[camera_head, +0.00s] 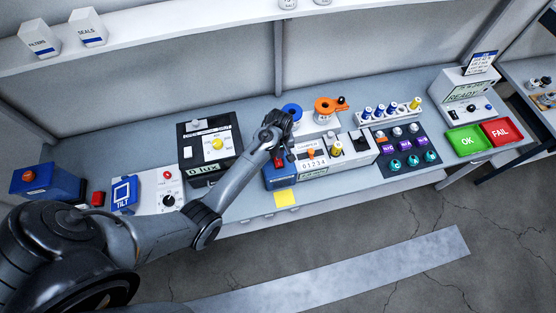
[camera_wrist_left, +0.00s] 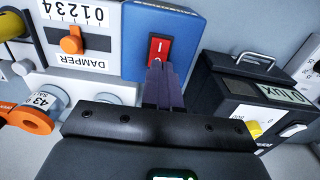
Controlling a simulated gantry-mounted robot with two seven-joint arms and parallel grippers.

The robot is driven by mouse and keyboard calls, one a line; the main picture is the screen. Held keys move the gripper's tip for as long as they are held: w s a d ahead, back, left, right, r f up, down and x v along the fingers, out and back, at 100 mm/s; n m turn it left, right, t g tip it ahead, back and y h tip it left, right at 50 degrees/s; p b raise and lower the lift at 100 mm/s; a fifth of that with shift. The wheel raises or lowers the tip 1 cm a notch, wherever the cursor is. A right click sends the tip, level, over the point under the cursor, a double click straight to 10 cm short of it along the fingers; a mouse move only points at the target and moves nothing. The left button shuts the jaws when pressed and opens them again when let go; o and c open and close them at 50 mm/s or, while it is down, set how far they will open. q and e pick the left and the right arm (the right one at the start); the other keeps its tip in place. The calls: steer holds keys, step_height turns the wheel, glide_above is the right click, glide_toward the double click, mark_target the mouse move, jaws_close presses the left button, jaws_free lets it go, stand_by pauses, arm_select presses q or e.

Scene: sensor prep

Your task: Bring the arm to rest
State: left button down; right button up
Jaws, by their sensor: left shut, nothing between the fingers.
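My left arm reaches in from the left in the head view, and its gripper (camera_head: 279,160) is over the bench by a blue box (camera_head: 281,180) with a red rocker switch. In the left wrist view the gripper (camera_wrist_left: 157,66) is shut and empty, its fingertips at the lower edge of the red switch (camera_wrist_left: 159,50). I cannot tell whether they touch it. The blue box also shows in the left wrist view (camera_wrist_left: 190,30). My right gripper is not in view.
A black lux meter box (camera_head: 208,150) stands left of the gripper, and a white damper counter box (camera_head: 312,164) right. Behind are an orange clamp (camera_head: 327,105) and vial rack (camera_head: 388,114). Green (camera_head: 465,141) and red (camera_head: 502,132) trays lie far right. A yellow note (camera_head: 285,198) is at the front edge.

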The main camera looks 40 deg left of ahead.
arm_select(q)
steer(key=shift+r, duration=0.15)
stand_by(0.3)
steer(key=s+f+g, duration=0.2)
steer(key=s+f, duration=0.6)
steer(key=s, duration=0.3)
steer(key=s+d+r+m+y, duration=0.1)
steer(key=s+d+m, duration=0.15)
steer(key=s, duration=0.95)
steer(key=d+r+m+t, duration=0.2)
steer(key=d+r+m, duration=0.2)
steer(key=r, duration=0.5)
steer(key=d+r+m+t+h, duration=0.1)
steer(key=d+r+m+t, duration=0.2)
steer(key=r+m, duration=0.3)
step_height(320, 180, up, 4)
steer(key=shift+s+d+r+m+t, duration=0.2)
steer(key=shift+s+d+m+t, duration=0.1)
steer(key=shift+s+d+m, duration=0.1)
